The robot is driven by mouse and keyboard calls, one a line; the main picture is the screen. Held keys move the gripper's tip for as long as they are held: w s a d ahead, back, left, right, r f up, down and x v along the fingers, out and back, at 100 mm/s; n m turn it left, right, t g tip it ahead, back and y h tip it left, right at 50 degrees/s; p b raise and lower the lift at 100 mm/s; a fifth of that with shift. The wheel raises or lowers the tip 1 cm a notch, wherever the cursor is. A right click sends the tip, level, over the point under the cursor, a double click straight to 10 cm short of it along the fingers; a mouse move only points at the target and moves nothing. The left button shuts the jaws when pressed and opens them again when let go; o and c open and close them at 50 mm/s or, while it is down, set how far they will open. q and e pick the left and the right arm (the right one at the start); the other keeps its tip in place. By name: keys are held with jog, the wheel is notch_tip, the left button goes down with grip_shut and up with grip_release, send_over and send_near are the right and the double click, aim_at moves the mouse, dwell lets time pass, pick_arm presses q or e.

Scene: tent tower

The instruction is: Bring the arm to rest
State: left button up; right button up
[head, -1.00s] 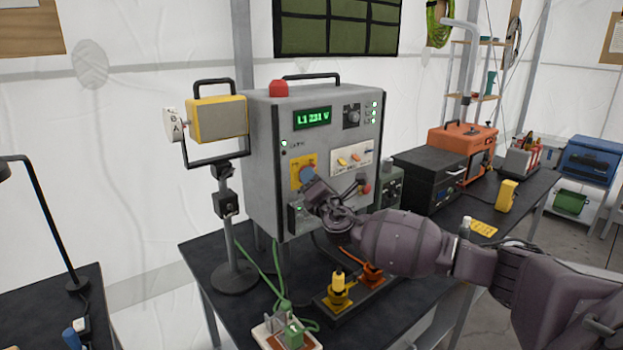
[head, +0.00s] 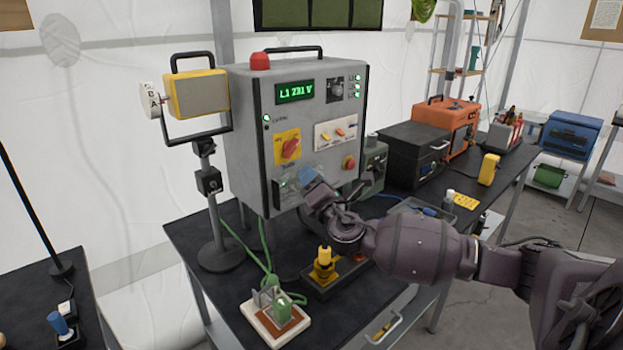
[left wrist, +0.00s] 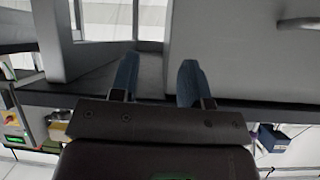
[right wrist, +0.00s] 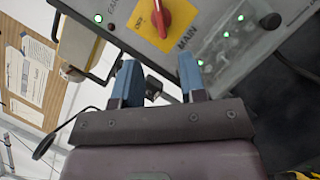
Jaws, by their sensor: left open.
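My right gripper (head: 309,176) is in front of the lower face of the grey control cabinet (head: 243,140), below the red rotary switch (head: 291,148) on its yellow plate. In the right wrist view my right gripper (right wrist: 158,76) has its two blue fingers apart with nothing held between them. The red switch (right wrist: 161,18), marked MAIN, lies beyond the fingertips and apart from them. My left gripper (left wrist: 157,78) shows only in the left wrist view, open and empty, over a dark edge and grey surfaces. My left arm is not in the head view.
A yellow lamp (head: 197,94) on a stand is left of the cabinet. A black case (head: 405,150) stands right.

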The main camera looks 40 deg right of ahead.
jog(key=shift+f, duration=0.1)
jog(key=s+a+f+m+g+h, duration=0.1)
jog(key=s+a+f+m+g, duration=0.2)
jog(key=s+f+m+g, duration=0.35)
jog(key=s+a+f+m+g+h, duration=0.1)
jog(key=s+a+f+m+g, duration=0.2)
jog(key=s+f+m, duration=0.7)
jog(key=s+a+f+m+g+y, duration=0.2)
jog(key=s+a+g, duration=0.1)
jog(key=s, duration=0.4)
jog(key=s+a+f+m+g+y, duration=0.2)
jog(key=s+f+m, duration=0.1)
jog(key=s, duration=0.3)
jog(key=s+a+f+m+g+y, duration=0.1)
jog(key=s+a+f+m+g, duration=0.15)
jog(key=s, duration=0.45)
jog(key=w+f+n+t+y, duration=0.1)
jog(key=w+f+t, duration=0.7)
jog(key=f, duration=0.1)
jog(key=shift+a+f, duration=0.15)
jog(key=shift+f, duration=0.2)
jog(key=shift+o, duration=0.2)
